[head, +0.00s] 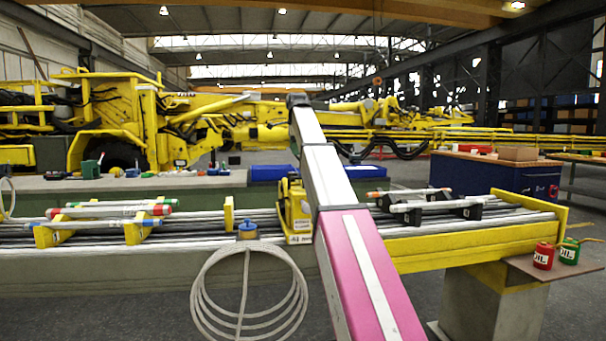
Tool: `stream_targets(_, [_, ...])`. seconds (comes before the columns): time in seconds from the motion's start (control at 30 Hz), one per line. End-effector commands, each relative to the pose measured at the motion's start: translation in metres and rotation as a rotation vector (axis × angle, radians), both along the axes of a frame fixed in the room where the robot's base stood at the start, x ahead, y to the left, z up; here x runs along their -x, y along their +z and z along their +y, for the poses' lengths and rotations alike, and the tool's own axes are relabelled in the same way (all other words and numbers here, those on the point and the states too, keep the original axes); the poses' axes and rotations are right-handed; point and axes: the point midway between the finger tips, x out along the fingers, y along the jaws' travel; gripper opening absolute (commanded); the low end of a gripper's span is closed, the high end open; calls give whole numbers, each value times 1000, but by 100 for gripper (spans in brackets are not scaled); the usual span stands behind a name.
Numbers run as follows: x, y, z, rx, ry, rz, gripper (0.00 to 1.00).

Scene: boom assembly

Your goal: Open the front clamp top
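A yellow clamp-like unit (296,216) stands on the long boom rail near the middle of the picture. My pink and white arm passes in front of its right side and hides part of it. I cannot tell whether this is the front clamp, or whether its top is open or shut. My arm rises from the bottom of the picture to a dark joint above the rail. My gripper does not show; the part of the arm past that joint is out of sight.
The yellow-edged rail (465,239) crosses the view. Rods lie on yellow supports (55,236) at left and black supports (412,215) at right. A coiled hose (248,310) hangs in front. Red (543,256) and green (569,251) oil cans stand at the right end.

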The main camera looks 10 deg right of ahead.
Motion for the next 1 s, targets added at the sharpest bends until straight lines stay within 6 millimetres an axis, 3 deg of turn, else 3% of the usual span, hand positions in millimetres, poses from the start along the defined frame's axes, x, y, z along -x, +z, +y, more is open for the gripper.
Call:
stream_targets(0.17, [-2, -15, 0, 0, -1, 0, 40])
stream_targets(0.6, [-17, -87, 0, 0, 1, 1, 40])
stream_targets(1.0, [-21, -105, 0, 0, 1, -1, 40])
